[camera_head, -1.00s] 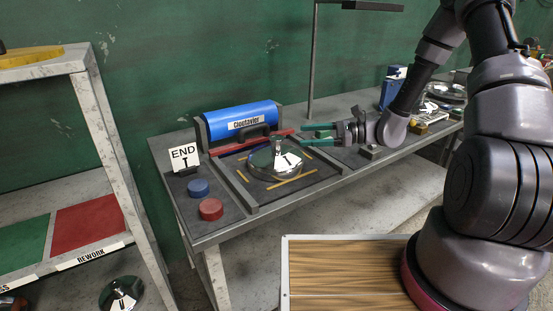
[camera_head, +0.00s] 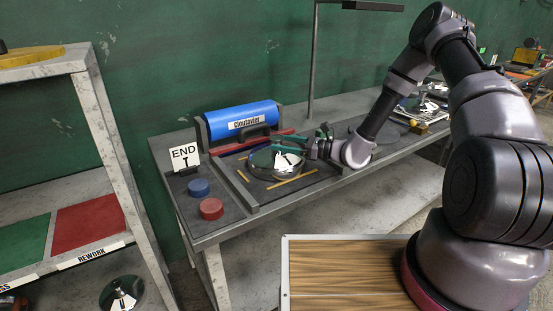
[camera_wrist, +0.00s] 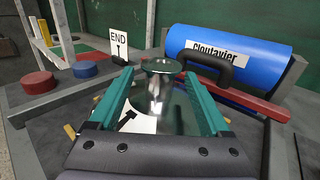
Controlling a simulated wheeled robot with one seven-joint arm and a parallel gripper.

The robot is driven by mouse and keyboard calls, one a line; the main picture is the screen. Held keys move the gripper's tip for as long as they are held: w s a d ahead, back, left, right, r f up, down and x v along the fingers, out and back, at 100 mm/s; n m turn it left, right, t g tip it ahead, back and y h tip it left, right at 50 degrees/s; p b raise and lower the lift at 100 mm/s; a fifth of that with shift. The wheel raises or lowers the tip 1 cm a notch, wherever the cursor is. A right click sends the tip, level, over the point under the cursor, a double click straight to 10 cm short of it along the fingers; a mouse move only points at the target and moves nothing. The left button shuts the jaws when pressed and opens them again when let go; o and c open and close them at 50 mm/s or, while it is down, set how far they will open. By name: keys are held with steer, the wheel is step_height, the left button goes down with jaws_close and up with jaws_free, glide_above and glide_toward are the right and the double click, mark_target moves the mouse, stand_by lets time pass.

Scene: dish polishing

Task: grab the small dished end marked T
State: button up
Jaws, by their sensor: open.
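The small dished end marked T (camera_head: 262,170) is a shiny round metal dish with a white T label (camera_head: 287,162). It lies on the dark bench mat among yellow strips. Its upright stem with a round knob (camera_wrist: 163,67) stands at its middle. My gripper (camera_head: 277,143) has green fingers and is over the dish, reaching in from the right. In the wrist view, the open fingers (camera_wrist: 158,88) lie on either side of the stem, with a gap to each side. Part of the dish is hidden behind the fingers and gripper body.
A blue Cloutavier case (camera_head: 240,122) with a dark handle and a red bar (camera_wrist: 240,97) lie behind the dish. An END T sign (camera_head: 184,157), a blue puck (camera_head: 199,187) and a red puck (camera_head: 211,208) are at the left. A grey rail (camera_head: 236,186) borders the mat.

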steer(key=shift+x, duration=1.2)
jaws_close()
steer(key=shift+w+r, duration=0.1)
stand_by(0.4)
